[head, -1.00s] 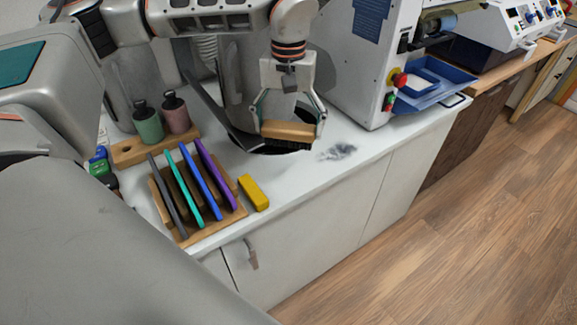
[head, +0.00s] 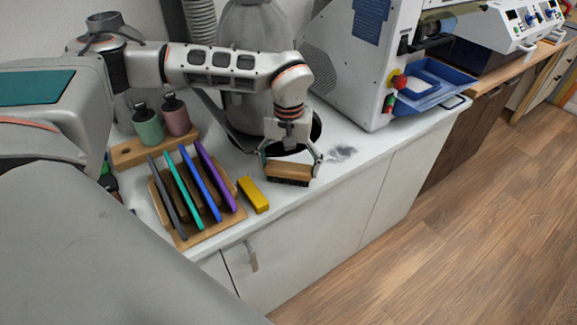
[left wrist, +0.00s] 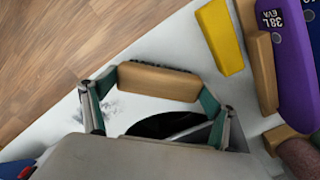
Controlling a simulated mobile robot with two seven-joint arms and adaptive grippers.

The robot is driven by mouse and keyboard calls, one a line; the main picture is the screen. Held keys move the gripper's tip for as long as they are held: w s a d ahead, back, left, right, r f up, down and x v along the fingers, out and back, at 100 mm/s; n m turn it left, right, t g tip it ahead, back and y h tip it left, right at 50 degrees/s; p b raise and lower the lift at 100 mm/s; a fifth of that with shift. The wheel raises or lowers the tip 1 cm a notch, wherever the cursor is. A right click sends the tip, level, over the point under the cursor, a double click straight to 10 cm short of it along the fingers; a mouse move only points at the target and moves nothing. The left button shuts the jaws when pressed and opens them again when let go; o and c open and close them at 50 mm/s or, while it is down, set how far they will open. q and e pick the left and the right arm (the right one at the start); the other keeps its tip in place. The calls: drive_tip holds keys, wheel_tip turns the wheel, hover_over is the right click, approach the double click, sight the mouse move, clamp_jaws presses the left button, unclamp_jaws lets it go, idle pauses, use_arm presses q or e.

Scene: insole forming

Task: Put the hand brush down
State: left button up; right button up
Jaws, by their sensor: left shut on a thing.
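The hand brush (head: 289,172) has a wooden back and dark bristles that point down. My left gripper (head: 290,168) is shut on it, with one finger at each end of the wood. The brush is at the counter's front part, between the yellow block and the dark smudge. I cannot tell whether its bristles touch the white counter (head: 350,168). In the left wrist view the brush (left wrist: 158,81) lies between the two fingertips of the left gripper (left wrist: 160,84). My right gripper is not in view.
A yellow block (head: 253,194) lies left of the brush, beside a wooden rack (head: 183,240) with several coloured insole sheets. A dark round opening (head: 265,146) is behind the brush. A dark smudge (head: 342,153) lies right of it. A white machine (head: 350,70) stands at the back right.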

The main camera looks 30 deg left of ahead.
sight(289, 167)
use_arm(q)
drive_tip(key=o, duration=1.3)
drive_tip(key=shift+f, duration=0.1)
wheel_tip(289, 167, up, 12)
drive_tip(key=shift+r, duration=0.2)
